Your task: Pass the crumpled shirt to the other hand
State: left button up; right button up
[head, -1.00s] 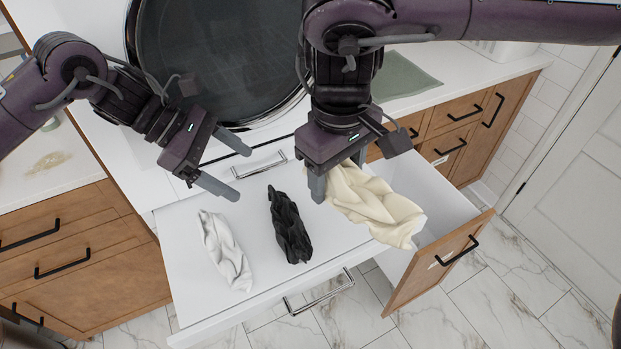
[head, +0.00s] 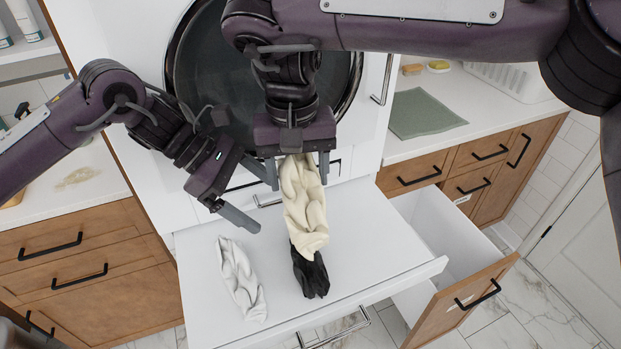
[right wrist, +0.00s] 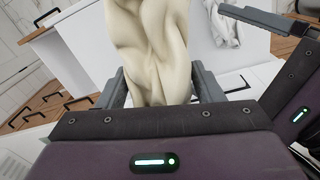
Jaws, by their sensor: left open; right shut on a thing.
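The cream crumpled shirt (head: 304,205) hangs from my right gripper (head: 298,172), which is shut on its upper end. In the right wrist view, the cream cloth (right wrist: 155,50) rises between the two fingers. In the head view, its lower end overlaps a black crumpled cloth (head: 311,277) that lies on the white pull-out shelf (head: 375,250). My left gripper (head: 264,207) is open and empty, just left of the cream shirt, with its fingers pointing toward it. Its fingers also show at the right of the right wrist view (right wrist: 248,52). I cannot tell if they touch the cloth.
A white crumpled cloth (head: 240,280) lies on the shelf at left. A round dark machine door (head: 210,75) stands behind the grippers. An open drawer (head: 450,235) juts out at right. A green cloth (head: 422,114) lies on the right counter.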

pick_arm(q)
jog(key=shift+o, duration=0.7)
pick_arm(e)
jog(key=shift+w+a, duration=0.1)
pick_arm(q)
jog(key=s+a+r+n+t+h, duration=0.25)
jog(key=r+n, duration=0.55)
jog(key=n, duration=0.7)
jog(key=s+a+r+n+t+h, duration=0.1)
jog(key=r+n+h, duration=0.2)
jog(key=r+n, duration=0.75)
jog(key=n+t, duration=0.2)
jog(key=n, duration=3.1)
send_near(288, 188)
jog(key=shift+y, duration=0.35)
jog(key=x, duration=0.9)
jog(key=shift+d+r, duration=0.2)
jog(key=shift+d, duration=0.25)
